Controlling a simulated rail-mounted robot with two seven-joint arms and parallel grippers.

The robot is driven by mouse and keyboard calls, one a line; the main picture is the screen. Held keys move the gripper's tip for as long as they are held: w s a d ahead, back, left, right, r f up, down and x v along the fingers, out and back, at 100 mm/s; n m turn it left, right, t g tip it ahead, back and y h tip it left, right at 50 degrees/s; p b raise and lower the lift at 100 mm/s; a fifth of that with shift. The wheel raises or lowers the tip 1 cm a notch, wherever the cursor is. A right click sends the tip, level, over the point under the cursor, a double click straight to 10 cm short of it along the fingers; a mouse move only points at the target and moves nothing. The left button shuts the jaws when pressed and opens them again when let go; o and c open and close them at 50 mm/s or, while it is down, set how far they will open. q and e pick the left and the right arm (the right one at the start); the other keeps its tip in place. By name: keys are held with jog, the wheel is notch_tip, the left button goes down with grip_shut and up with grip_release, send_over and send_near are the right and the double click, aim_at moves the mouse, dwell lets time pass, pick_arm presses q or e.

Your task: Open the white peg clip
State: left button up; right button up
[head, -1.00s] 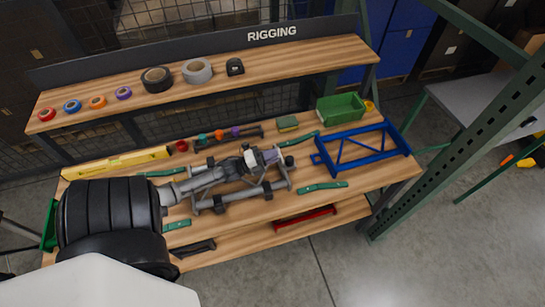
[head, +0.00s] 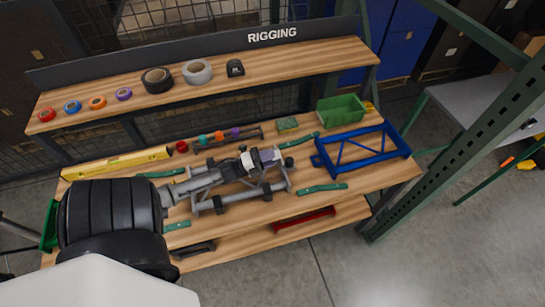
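A grey tube frame (head: 240,196) lies on the workbench, with dark clips on its rails, such as one at the front (head: 219,204). My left arm reaches in from the left over this frame. My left gripper (head: 254,158) is above the frame's far right part. A small white piece (head: 246,161) shows right at the gripper; I cannot tell whether it is the white peg clip or part of the gripper. The fingers are too small and overlapped to show whether they are open or touching anything. My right gripper is not in view.
A blue frame (head: 361,148) and a green bin (head: 341,108) stand to the right. A rack with coloured rings (head: 219,138) lies behind, beside a yellow level (head: 117,163). Green straps (head: 322,188) lie around the grey frame. A shelf with tape rolls (head: 197,72) runs above.

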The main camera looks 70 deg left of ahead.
pick_arm(q)
jog(key=s+f, duration=0.1)
jog(key=s, duration=0.5)
jog(key=shift+s+a, duration=0.15)
jog(key=shift+a, duration=0.1)
